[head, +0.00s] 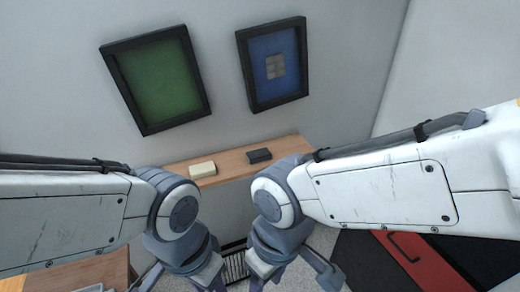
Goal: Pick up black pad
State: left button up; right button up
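The black pad (259,155) is a small dark block. It lies on a narrow wooden shelf (228,165) against the wall, right of a cream-white block (202,169). My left gripper (185,280) is at the bottom edge of the head view, left of centre. My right gripper (290,278) is at the bottom edge, right of centre. Both are nearer to me than the shelf and apart from the pad. Their fingertips are cut off by the picture edge, so their opening is unclear. I see nothing held in either.
A green framed panel (160,80) and a blue framed panel (273,65) hang on the wall above the shelf. A wooden surface (80,277) is at lower left. A dark and red item (410,262) is at lower right. A dark slatted thing (235,266) shows between my grippers.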

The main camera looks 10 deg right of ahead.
aim_at(260, 155)
jog(key=z, duration=0.4)
jog(key=i, duration=1.4)
jog(key=u, duration=0.85)
